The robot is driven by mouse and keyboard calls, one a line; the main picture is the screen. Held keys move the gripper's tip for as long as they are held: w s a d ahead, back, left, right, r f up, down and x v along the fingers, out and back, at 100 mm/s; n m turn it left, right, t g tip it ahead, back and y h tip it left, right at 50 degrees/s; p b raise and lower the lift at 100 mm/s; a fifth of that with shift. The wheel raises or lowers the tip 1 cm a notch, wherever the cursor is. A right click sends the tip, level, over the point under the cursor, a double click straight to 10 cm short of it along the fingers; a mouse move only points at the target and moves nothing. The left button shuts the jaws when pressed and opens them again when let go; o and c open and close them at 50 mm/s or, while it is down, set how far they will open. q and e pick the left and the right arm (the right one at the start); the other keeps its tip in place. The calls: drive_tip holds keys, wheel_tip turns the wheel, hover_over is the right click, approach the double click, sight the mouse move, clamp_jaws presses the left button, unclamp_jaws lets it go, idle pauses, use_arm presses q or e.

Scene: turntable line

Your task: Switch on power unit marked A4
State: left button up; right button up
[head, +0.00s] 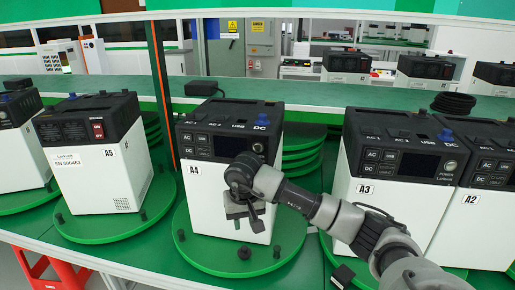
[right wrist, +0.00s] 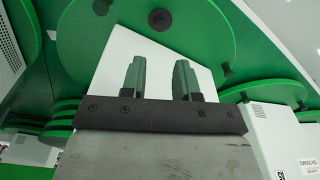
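The power unit marked A4 (head: 205,200) stands upright on a round green turntable (head: 205,255). It has a white body and a black top with a dark screen (head: 230,146). A small round button (head: 258,147) sits right of the screen. My right gripper (head: 245,215) is in front of the unit's white front, below the panel, and hides part of it. In the right wrist view, its two fingers (right wrist: 160,75) are apart with nothing between them, against the white body (right wrist: 150,48). I cannot tell whether they touch it. My left gripper is not in view.
Unit A3 (head: 390,195) and unit A2 (head: 480,230) stand to the right, unit A5 (head: 100,175) to the left. Black pegs stand on the turntables, including one (head: 244,252) in front of A4. A green shelf (head: 330,98) runs behind.

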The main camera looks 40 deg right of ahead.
clamp_jaws()
idle(1.4)
